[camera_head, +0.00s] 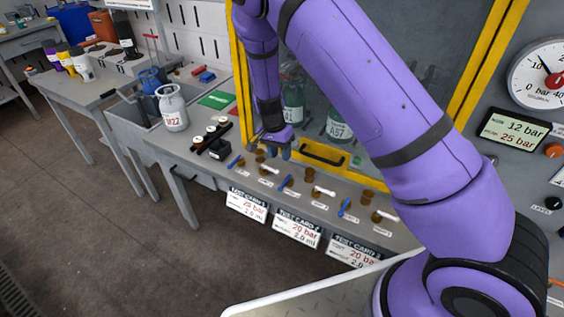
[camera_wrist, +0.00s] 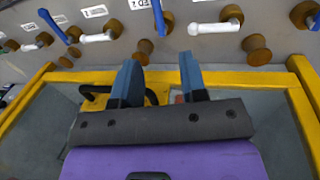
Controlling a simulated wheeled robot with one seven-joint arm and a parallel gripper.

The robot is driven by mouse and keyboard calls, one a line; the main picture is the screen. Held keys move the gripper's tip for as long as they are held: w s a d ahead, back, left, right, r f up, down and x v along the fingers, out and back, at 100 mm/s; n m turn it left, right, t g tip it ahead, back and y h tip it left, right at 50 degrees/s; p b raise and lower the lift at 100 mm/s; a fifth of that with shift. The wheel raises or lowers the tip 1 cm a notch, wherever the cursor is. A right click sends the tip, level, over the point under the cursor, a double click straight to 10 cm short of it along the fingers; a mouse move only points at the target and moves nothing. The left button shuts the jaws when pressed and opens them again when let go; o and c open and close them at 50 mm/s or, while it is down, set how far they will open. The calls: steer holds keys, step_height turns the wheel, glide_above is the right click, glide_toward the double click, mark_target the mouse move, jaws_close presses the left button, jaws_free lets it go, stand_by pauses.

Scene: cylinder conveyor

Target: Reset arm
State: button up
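My purple arm reaches from the lower right of the head view up and over to the bench. My gripper (camera_head: 278,143) points down over the bench, just in front of the yellow-framed glass door. In the wrist view my gripper (camera_wrist: 158,78) shows two blue fingers standing apart with nothing between them. Beyond the fingertips is a grey bench panel (camera_wrist: 205,55) with a row of brown knobs (camera_wrist: 257,50), white levers (camera_wrist: 215,27) and blue levers (camera_wrist: 53,25). I see no contact with them.
The yellow-framed cabinet (camera_head: 241,75) holds grey-green cylinders (camera_head: 337,122), one marked A97. Test cards (camera_head: 298,229) hang on the bench front. A gauge (camera_head: 544,72) is at right. Floor at lower left is clear.

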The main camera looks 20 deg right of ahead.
steer(key=shift+r, duration=0.35)
steer(key=s+d+r+n+t+y, duration=0.1)
steer(key=s+d+r, duration=0.15)
steer(key=r, duration=0.65)
steer(key=s+d+r+n+t+y, duration=0.15)
steer(key=s+r, duration=0.25)
steer(key=r, duration=0.5)
steer(key=s+d+r+n+y, duration=0.15)
steer(key=s+r, duration=0.25)
steer(key=r, duration=0.6)
steer(key=s+d+r+n+t, duration=0.1)
steer(key=s+d+r, duration=0.1)
steer(key=s, duration=0.5)
steer(key=s+d+r+n+t+h, duration=0.1)
steer(key=s+d+r+n+t, duration=0.1)
steer(key=s+r, duration=0.3)
steer(key=s+d+r+n+t+h, duration=0.1)
steer(key=s+r, duration=0.3)
steer(key=s, duration=0.6)
steer(key=shift+s+d+n, duration=0.3)
steer(key=shift+d+n, duration=0.3)
steer(key=shift+d, duration=0.25)
